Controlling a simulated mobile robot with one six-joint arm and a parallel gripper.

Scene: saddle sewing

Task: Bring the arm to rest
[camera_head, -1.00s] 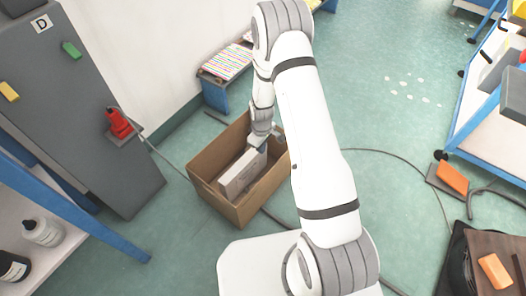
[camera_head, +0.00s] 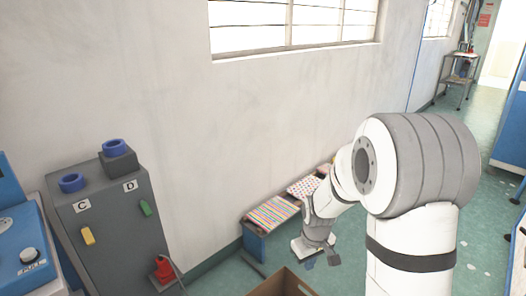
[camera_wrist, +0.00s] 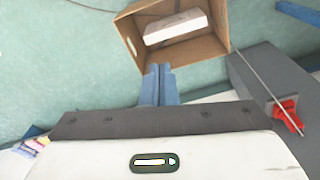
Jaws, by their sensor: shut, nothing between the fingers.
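My gripper (camera_wrist: 158,84) shows in the wrist view with its two blue fingers together and nothing between them. In the head view my gripper (camera_head: 321,262) hangs at the end of my bent white arm, above and behind the cardboard box. The open cardboard box (camera_wrist: 215,50) stands on the floor beyond the fingertips in the wrist view, apart from them. A pale rectangular block (camera_wrist: 176,27) lies inside it.
Green floor (camera_head: 345,250) is open around my gripper.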

